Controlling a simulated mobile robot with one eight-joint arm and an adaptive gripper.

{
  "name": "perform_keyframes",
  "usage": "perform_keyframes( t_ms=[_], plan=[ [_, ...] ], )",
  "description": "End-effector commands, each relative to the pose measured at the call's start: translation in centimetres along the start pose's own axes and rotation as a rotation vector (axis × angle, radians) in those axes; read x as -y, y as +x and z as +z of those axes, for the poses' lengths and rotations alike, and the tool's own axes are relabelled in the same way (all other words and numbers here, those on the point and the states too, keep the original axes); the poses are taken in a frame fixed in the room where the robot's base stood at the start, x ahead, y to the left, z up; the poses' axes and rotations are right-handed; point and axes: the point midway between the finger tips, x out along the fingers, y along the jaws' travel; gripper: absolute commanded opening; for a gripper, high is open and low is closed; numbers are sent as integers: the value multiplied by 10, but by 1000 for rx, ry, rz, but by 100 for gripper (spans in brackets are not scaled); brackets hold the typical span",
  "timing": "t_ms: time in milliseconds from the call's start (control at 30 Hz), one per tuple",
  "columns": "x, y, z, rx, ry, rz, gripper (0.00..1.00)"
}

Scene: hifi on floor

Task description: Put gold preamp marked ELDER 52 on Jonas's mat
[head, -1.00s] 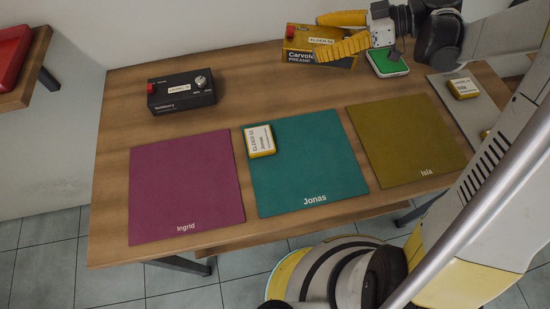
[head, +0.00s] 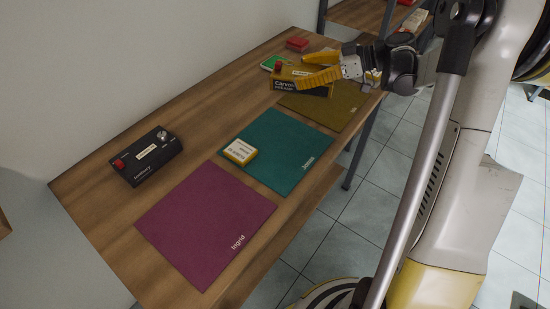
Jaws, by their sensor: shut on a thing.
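The gold preamp (head: 287,84), with a dark front marked "Carvol…", is beyond Jonas's mat at the far left part of Isla's mat, seemingly raised above it. My gripper (head: 312,68) has its yellow fingers shut on the preamp, one across its front and one behind. A white label on its top is too small to read now; a second ago it read ELDER 52. Jonas's teal mat (head: 285,155) lies in the middle of the table. A small yellow-edged white box (head: 240,151) sits at its left corner.
Ingrid's purple mat (head: 200,225) is empty. A black unit (head: 147,156) with a red knob stands left of it. Isla's olive mat (head: 345,107) lies beyond Jonas's. A green-topped block (head: 272,63) and red box (head: 297,44) stand at the far end. Most of Jonas's mat is clear.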

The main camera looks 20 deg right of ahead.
Motion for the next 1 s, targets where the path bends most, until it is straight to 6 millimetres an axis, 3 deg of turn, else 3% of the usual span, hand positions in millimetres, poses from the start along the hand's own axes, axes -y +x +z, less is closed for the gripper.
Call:
perform_keyframes(
  t_ms=[167, 500, 700, 1000],
  plan=[
    [4, 2, 6, -2, 5, 11, 42],
    [70, 46, 36, -2, 3, 9, 42],
    [96, 63, 46, -2, 4, 10, 42],
    [102, 72, 61, -2, 5, 12, 42]
  ],
)
